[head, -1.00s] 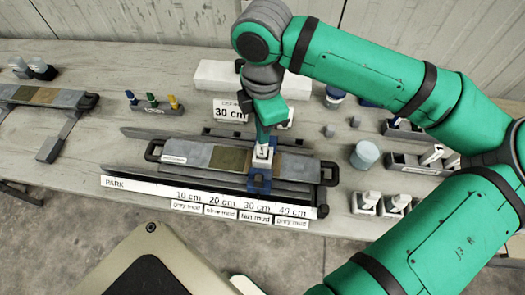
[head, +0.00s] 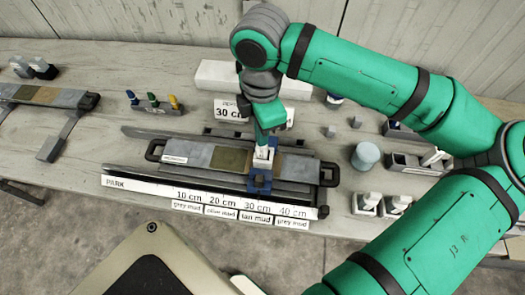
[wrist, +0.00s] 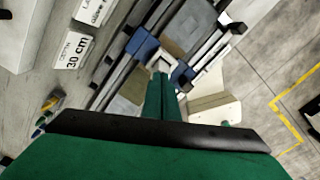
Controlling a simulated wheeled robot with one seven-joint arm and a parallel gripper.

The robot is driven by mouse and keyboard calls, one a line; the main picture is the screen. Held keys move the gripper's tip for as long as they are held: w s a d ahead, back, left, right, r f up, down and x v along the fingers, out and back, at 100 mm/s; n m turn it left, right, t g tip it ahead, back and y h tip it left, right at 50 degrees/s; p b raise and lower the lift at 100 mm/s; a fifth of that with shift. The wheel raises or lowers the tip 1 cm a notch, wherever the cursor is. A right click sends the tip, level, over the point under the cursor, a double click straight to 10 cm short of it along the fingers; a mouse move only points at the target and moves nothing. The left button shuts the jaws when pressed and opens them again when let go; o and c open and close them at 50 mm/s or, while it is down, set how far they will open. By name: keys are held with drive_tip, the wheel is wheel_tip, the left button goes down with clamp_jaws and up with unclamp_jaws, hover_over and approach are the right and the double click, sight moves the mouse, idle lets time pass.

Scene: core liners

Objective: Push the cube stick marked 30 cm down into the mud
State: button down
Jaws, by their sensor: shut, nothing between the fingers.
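The white cube stick (head: 262,158) stands in the blue guide (head: 260,183), which straddles the core liner above the 30 cm mark. My gripper (head: 262,142) points down at the top of the stick, with its fingers shut and empty. Fingertips and stick top look in contact or very close; I cannot tell which. In the wrist view my gripper (wrist: 162,72) also shows shut, with the blue guide (wrist: 141,46) beyond it. The liner (head: 190,154) holds bands of grey, olive and tan mud (head: 291,165). The stick's lower end is hidden.
A label strip (head: 120,183) lies along the liner's front. A "30 cm" sign (head: 228,112) stands behind. Spare white sticks in holders (head: 367,205), a grey-blue cylinder (head: 365,155) and small grey cubes are on the right. Coloured pegs (head: 152,101) stand at the left.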

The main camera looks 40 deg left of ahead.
drive_tip(key=shift+w+d+f, duration=0.1)
drive_tip(key=shift+d+f, duration=0.1)
drive_tip(key=shift+d, duration=0.1)
drive_tip(key=shift+a+f, duration=0.1)
idle(0.3)
drive_tip(key=shift+r, duration=3.5)
